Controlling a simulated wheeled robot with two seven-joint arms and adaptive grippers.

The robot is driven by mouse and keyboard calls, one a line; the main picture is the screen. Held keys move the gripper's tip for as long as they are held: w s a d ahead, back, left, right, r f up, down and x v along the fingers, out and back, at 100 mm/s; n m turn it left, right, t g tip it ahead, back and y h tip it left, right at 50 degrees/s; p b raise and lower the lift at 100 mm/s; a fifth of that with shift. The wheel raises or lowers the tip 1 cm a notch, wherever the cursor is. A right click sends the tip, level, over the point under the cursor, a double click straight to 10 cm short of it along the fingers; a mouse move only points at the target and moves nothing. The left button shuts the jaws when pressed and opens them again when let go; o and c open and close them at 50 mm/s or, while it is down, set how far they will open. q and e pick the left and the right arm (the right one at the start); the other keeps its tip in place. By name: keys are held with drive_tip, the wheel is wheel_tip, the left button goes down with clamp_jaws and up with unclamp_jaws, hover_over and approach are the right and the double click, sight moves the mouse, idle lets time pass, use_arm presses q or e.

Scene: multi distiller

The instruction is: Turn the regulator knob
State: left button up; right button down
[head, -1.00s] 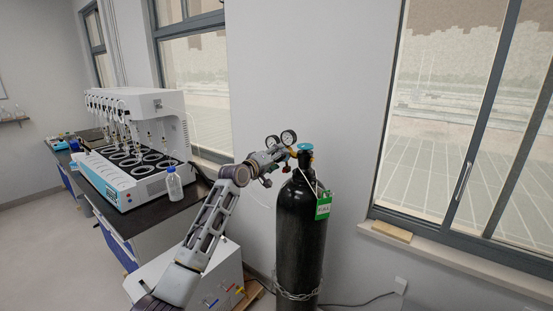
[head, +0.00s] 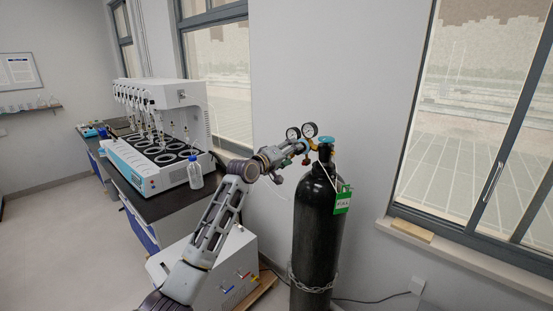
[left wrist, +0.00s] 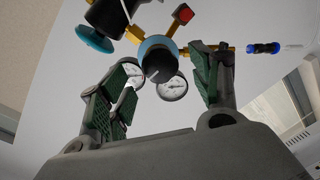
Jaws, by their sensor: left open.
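The regulator is mounted on the black gas cylinder (head: 317,225), with two round gauges (head: 309,130) above it in the head view. In the left wrist view the regulator knob (left wrist: 157,64) is dark with a light blue ring behind it. It lies between the two finger directions, beyond the fingertips or near their level; contact cannot be told. My left gripper (left wrist: 160,80) is open, with green-padded fingers on either side of the knob and gauges (left wrist: 172,88). In the head view my left arm reaches the regulator from the left, and the knob is hard to make out there.
The cylinder's blue valve handwheel (head: 326,140) is close to the right of the regulator and shows in the left wrist view (left wrist: 93,40). A green tag (head: 343,201) hangs on the cylinder. A white distiller (head: 150,140) and a bottle (head: 195,173) stand on the left bench.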

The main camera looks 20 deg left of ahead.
use_arm(q)
drive_tip(key=v, duration=0.7)
drive_tip(key=shift+s, duration=0.2)
drive_tip(key=shift+a, duration=0.1)
idle(0.6)
